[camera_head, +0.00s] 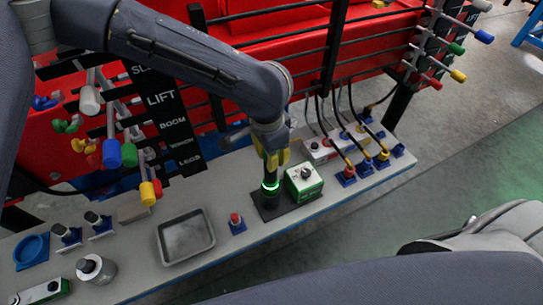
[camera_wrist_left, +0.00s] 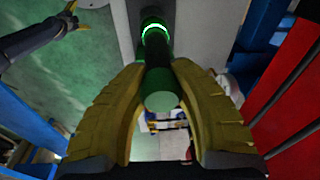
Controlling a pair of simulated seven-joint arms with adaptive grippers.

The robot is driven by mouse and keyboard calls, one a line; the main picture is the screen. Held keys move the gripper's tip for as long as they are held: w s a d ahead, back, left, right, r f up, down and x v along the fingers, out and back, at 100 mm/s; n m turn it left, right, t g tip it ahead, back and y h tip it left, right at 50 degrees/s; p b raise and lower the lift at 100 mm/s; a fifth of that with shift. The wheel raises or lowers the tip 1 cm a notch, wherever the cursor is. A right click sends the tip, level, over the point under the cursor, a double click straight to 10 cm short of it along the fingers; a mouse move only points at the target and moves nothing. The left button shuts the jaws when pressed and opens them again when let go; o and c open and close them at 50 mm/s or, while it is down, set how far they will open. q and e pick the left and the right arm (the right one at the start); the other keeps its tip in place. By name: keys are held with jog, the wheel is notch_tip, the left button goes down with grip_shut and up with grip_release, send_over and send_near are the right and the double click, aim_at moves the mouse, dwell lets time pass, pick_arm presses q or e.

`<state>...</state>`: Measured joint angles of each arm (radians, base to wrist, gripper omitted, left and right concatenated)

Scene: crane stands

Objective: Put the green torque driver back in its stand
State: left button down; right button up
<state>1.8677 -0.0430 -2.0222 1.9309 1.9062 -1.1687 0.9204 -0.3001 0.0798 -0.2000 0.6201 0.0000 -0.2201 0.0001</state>
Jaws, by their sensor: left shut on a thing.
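The green torque driver (camera_wrist_left: 162,88) stands about upright between the yellow fingers of my left gripper (camera_head: 270,155), which is shut on it. In the left wrist view my left gripper (camera_wrist_left: 165,125) has a finger on each side of the driver's round end. The driver's far end meets a glowing green ring (camera_head: 270,187) on the stand, whose dark base plate (camera_head: 268,212) lies on the grey bench. I cannot tell how deep the driver sits in the ring. My right gripper (camera_wrist_left: 75,16) shows small in the left wrist view, open and empty, away from the bench.
A green and white box with a knob (camera_head: 304,182) stands close right of the stand. A red-topped button (camera_head: 236,222) and a grey tray (camera_head: 186,238) lie to the left. Coloured levers (camera_head: 128,152) rise at the left. Cabled plugs (camera_head: 365,160) stand at the right.

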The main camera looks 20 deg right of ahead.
pick_arm(q)
jog(key=shift+s+a+f, duration=0.15)
jog(key=shift+s+f, duration=0.15)
jog(key=shift+f, duration=0.4)
jog(key=c, duration=1.1)
grip_release()
jog(key=shift+r, duration=0.1)
jog(key=shift+a+r, duration=0.1)
jog(key=shift+r, duration=0.4)
jog(key=shift+w+r, duration=0.3)
jog(key=shift+r, duration=0.5)
jog(key=shift+s+r, duration=0.2)
jog(key=shift+r, duration=0.85)
